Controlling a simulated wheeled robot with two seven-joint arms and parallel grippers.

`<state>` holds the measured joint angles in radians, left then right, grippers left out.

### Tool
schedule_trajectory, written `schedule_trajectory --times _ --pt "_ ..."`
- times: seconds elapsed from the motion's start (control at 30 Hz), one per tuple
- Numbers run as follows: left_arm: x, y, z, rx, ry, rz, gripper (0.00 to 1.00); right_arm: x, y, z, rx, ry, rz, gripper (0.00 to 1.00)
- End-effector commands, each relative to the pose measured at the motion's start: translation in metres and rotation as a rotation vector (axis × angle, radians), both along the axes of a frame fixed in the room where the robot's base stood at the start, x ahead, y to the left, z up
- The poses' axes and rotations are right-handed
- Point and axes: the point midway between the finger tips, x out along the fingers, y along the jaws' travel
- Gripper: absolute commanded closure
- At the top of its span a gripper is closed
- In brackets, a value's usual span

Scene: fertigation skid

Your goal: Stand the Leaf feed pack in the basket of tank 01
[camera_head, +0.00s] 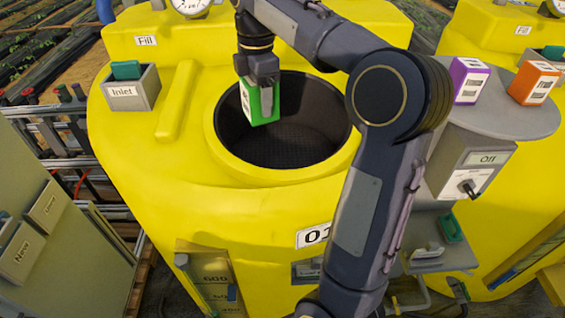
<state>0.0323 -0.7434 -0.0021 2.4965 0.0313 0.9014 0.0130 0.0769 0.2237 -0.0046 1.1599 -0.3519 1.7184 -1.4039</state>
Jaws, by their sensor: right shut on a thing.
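My right gripper (263,85) is shut on a green and white pack (262,103) and holds it upright over the left side of the round opening of the yellow tank marked 01 (150,160). The writing on the pack is too small to read. Inside the opening is a dark basket (300,140) with a mesh-like floor; the pack hangs near its rim, and I cannot tell how far down it reaches. My right arm crosses the right side of the tank and hides part of it. My left gripper is not in view.
A purple pack (468,82) and an orange pack (534,84) stand on a grey round shelf (505,122) at the right, above a switch box marked Off (470,175). A grey Inlet holder (132,90) sits on the tank's left. Another yellow tank (490,35) stands at the right.

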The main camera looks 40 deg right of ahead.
Motion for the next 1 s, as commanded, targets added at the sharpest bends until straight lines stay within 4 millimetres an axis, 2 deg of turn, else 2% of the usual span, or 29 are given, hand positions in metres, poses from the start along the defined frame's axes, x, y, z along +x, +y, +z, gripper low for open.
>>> schedule_trajectory --times 0.03,0.23,0.37,0.6,0.77,1.0 --pt "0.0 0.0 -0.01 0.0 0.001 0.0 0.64 0.0 0.0 -0.01 0.0 -0.001 0.0 0.75" --pt "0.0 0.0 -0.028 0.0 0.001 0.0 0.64 0.0 0.0 -0.031 0.0 0.0 -0.001 0.75" --pt "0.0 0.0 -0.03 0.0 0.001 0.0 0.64 0.0 0.0 -0.041 0.0 0.0 0.0 0.75" --pt "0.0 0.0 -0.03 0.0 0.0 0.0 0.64 -0.001 0.0 -0.082 0.001 0.002 -0.001 0.75" --pt "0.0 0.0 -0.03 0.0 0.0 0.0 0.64 0.0 0.0 -0.098 0.0 0.001 0.0 0.75" --pt "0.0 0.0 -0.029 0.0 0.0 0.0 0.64 0.0 0.0 -0.129 0.0 0.001 -0.001 0.75"
